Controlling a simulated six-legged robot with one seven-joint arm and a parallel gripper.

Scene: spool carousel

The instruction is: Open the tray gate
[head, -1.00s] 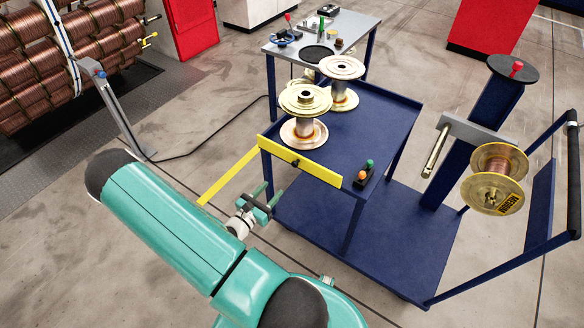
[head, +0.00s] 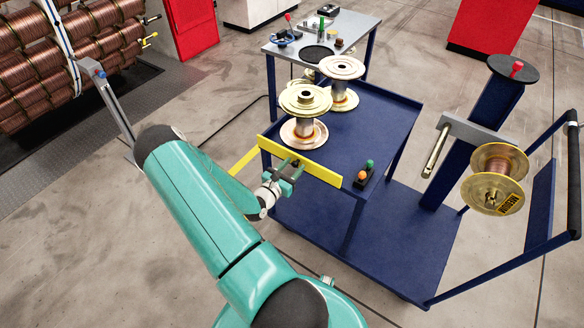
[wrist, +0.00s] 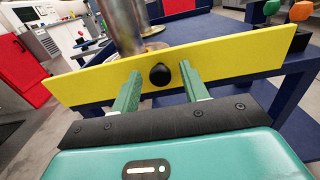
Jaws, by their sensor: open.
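The tray gate (head: 320,169) is a yellow bar standing along the near edge of the blue tray table (head: 370,125). It also fills much of the wrist view (wrist: 235,56). A black knob (wrist: 160,74) sits on the gate's near face. My gripper (head: 288,176) is open at the gate. In the wrist view its two green fingers stand on either side of the knob, with gaps visible between them and it. Whether the fingertips touch the gate cannot be told. In the head view the fingers partly hide the knob.
Two spools, a nearer one (head: 304,130) and a farther one (head: 341,70), stand on the tray behind the gate. A control box with orange and green buttons (head: 365,175) is at the gate's right end. Another spool (head: 496,172) hangs on the cart at right.

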